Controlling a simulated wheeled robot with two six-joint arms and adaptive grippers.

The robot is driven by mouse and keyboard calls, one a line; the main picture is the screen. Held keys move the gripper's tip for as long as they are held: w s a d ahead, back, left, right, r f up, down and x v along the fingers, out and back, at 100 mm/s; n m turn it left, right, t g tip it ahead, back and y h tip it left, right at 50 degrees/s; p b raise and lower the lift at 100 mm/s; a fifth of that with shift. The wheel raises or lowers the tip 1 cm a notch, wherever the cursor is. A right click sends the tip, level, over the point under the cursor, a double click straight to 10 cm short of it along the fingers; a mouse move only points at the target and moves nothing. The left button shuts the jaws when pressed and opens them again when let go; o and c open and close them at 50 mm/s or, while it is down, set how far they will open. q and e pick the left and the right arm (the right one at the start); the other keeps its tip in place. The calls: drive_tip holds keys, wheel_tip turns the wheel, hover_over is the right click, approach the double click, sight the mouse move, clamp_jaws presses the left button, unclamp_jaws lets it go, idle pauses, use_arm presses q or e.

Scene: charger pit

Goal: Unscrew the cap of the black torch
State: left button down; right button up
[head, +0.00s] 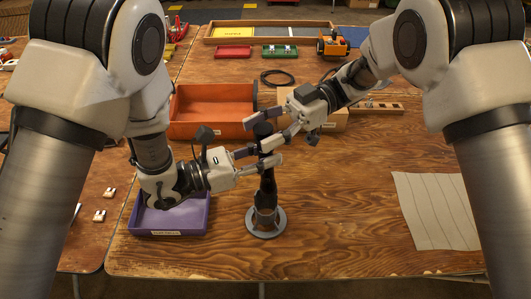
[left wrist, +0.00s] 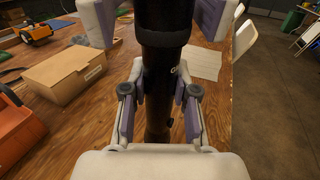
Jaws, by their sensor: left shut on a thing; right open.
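The black torch (head: 267,187) stands upright with its foot in a round grey stand (head: 265,222) on the wooden table. Its dark top end (head: 262,130), where the cap seems to be, sits between the right gripper's fingers. My left gripper (head: 265,156) comes from the left and is shut on the torch body, below the right one. In the left wrist view the torch (left wrist: 158,80) runs upright between the left gripper's purple-padded fingers (left wrist: 158,110). My right gripper (head: 259,133) is open around the top end; whether it touches is unclear.
A purple tray (head: 170,219) lies left of the stand. An orange bin (head: 205,130) and a cardboard box (head: 332,124) stand behind the grippers. A paper sheet (head: 436,210) lies at the right.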

drive_tip(key=m+t, duration=0.1)
drive_tip(key=t, duration=0.1)
drive_tip(key=m+t+y, duration=0.1)
drive_tip(key=m+t, duration=0.1)
drive_tip(key=s+m+t+y, duration=0.1)
drive_tip(key=m+t, duration=0.1)
drive_tip(key=t, duration=0.1)
drive_tip(key=shift+d+r, duration=0.1)
drive_tip(key=shift+r, duration=0.05)
drive_tip(key=shift+w+t, duration=0.15)
drive_tip(key=shift+t, duration=0.15)
